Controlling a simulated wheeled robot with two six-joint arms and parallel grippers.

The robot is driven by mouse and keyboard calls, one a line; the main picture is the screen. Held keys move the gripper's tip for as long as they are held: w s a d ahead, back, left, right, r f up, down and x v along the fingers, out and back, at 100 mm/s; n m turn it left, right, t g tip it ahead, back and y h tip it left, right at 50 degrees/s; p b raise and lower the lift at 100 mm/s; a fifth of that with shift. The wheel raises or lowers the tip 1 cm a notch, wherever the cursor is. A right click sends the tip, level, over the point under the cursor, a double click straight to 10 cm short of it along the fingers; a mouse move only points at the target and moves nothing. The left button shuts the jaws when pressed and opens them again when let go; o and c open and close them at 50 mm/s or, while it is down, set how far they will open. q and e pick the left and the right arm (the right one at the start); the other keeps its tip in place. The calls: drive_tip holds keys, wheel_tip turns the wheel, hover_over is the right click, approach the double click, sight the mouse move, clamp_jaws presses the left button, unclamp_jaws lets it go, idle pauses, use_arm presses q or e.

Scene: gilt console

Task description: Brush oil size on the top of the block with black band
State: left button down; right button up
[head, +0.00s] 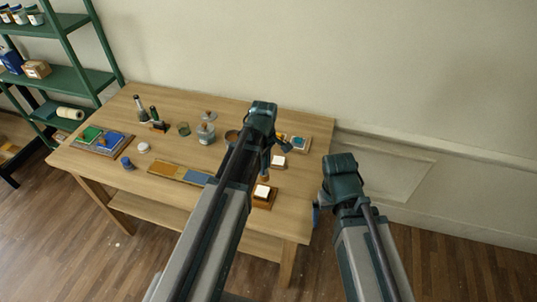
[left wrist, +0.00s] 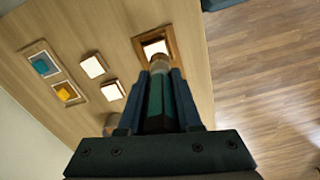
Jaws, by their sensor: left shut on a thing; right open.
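My left gripper (head: 268,160) is shut on a brush, seen in the left wrist view with a dark green handle (left wrist: 159,105) and a pale, blurred tip end. The brush points down at a white-topped block (head: 262,190) in a brown wooden tray (head: 263,203). In the left wrist view the brush end overlaps the block's near edge (left wrist: 155,48); I cannot tell whether it touches. No black band can be made out on any block. My right gripper (head: 316,214) is open and empty, off the table's right edge, partly hidden by its arm.
Other white-topped blocks (left wrist: 92,67) (left wrist: 113,90) stand beside the tray. A holder with teal and yellow pieces (left wrist: 40,66) is further off. Jars (head: 206,133), bottles (head: 140,107) and a long blue-and-tan tray (head: 165,170) occupy the table's left and middle. A wall stands behind.

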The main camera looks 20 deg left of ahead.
use_arm(q)
drive_tip(key=shift+d+r, duration=0.6)
drive_tip(key=shift+d, duration=0.05)
drive_tip(key=shift+f+b, duration=1.65)
drive_tip(key=shift+f, duration=0.25)
use_arm(e)
wheel_tip(320, 180, down, 2)
drive_tip(key=shift+f, duration=0.2)
use_arm(q)
drive_tip(key=shift+r, duration=0.1)
drive_tip(key=shift+a, duration=0.1)
